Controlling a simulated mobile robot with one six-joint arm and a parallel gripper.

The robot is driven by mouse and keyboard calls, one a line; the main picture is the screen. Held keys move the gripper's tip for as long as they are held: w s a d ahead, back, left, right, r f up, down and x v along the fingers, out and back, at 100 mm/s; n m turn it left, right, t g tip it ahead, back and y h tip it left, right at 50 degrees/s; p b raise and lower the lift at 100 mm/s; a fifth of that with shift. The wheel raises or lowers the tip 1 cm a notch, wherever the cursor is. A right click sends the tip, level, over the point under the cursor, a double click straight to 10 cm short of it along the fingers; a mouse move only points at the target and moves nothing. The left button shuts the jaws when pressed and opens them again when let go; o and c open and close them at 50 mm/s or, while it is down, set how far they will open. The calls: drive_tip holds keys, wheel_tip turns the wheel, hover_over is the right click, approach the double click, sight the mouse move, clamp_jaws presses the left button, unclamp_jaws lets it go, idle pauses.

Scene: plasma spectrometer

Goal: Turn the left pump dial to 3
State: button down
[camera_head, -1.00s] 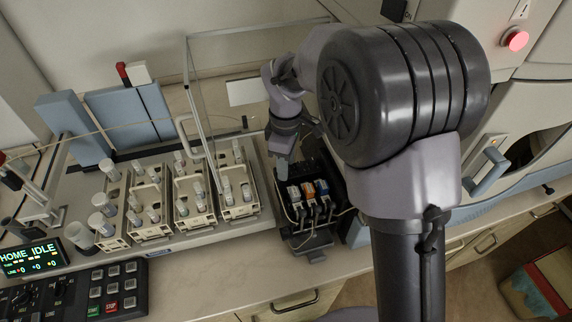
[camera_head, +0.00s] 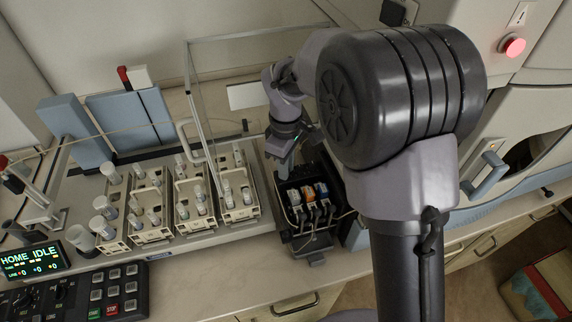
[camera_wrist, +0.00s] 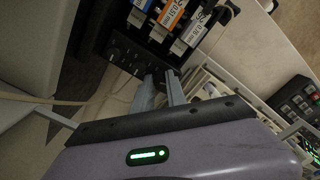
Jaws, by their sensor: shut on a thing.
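The black pump (camera_head: 330,232) stands right of the sample racks, with white, orange and blue-white labelled cassettes on top. In the wrist view the pump's dark panel (camera_wrist: 122,52) carries a row of small black dials. My gripper (camera_head: 284,173) is at the pump's back left corner. In the wrist view its two grey fingers (camera_wrist: 163,88) reach the end of the dial row nearest the racks and are shut on the left pump dial. That dial is mostly hidden by the fingers, and its number cannot be read.
Racks of capped vials (camera_head: 186,205) stand left of the pump, with a clear upright panel (camera_head: 205,115) close to my wrist. A control keypad (camera_head: 112,290) and a display (camera_head: 33,261) reading HOME IDLE are at the lower left. The front counter (camera_head: 215,280) is clear.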

drive_tip(key=m, duration=0.6)
drive_tip(key=shift+p, duration=0.35)
drive_tip(key=m, duration=0.6)
drive_tip(key=shift+m, duration=0.4)
drive_tip(key=m+b, duration=0.1)
drive_tip(key=m, duration=0.3)
drive_tip(key=shift+m+b, duration=0.5)
drive_tip(key=shift+m, duration=1.9)
drive_tip(key=c, duration=1.3)
unclamp_jaws()
drive_tip(key=shift+c, duration=0.2)
